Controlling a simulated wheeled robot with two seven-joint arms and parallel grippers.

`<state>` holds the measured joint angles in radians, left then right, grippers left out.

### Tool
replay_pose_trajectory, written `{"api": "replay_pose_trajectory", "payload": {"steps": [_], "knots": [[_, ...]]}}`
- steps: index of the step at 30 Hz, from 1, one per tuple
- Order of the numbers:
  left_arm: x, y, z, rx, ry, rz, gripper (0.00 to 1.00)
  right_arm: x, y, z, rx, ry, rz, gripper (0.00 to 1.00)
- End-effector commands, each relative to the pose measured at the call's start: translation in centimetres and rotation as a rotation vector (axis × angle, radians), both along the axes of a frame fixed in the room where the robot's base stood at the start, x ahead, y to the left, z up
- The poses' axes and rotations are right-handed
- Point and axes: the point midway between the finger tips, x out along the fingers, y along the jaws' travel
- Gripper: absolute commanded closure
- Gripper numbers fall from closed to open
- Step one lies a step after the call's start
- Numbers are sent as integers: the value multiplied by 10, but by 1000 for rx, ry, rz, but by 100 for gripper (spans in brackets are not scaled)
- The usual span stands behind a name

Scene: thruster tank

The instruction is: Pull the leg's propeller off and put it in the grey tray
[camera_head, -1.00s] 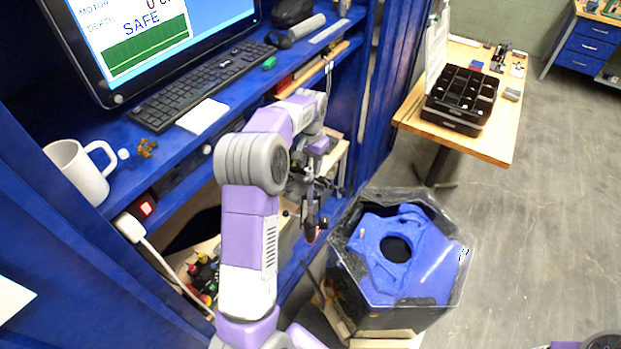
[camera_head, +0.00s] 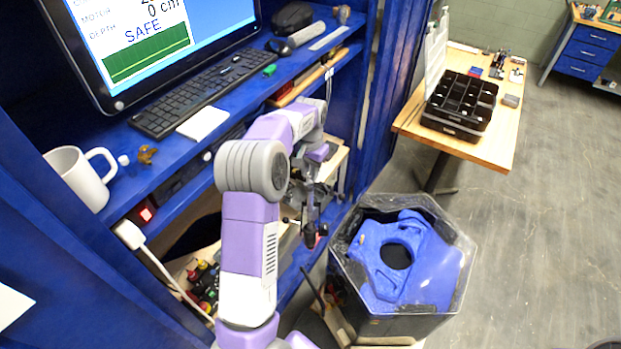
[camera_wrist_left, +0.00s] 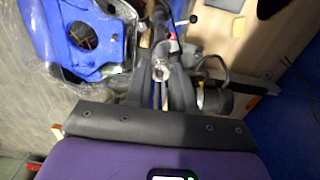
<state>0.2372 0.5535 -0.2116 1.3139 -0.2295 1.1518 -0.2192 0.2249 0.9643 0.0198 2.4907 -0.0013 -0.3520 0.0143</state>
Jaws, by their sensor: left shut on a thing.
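My left gripper (camera_head: 311,228) is beside the lower blue shelf, left of the hexagonal tank. It points down, with its dark fingers close together. In the left wrist view its fingers (camera_wrist_left: 162,92) close around a small, pale metallic part (camera_wrist_left: 160,70). This is likely the leg's propeller, but its shape is mostly hidden by the fingers. A dark cylindrical body (camera_wrist_left: 215,100) is just right of the fingers and may belong to the leg. I cannot pick out the grey tray for certain. My right gripper is out of view.
The clear-walled tank (camera_head: 455,290) holds a blue thruster body (camera_head: 430,270) with a round hole. A black compartment organizer (camera_head: 461,103) stands on the wooden table (camera_head: 500,140). A white mug (camera_head: 75,175), keyboard (camera_head: 200,90) and monitor are on the blue upper shelf.

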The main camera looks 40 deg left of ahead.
Motion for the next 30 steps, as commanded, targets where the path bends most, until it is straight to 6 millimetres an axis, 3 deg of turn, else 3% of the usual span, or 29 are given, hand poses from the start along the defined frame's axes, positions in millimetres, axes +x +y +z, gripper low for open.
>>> {"api": "replay_pose_trajectory", "payload": {"steps": [30], "knots": [[0, 0, 54, 0, -1, 0, 96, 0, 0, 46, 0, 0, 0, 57]]}}
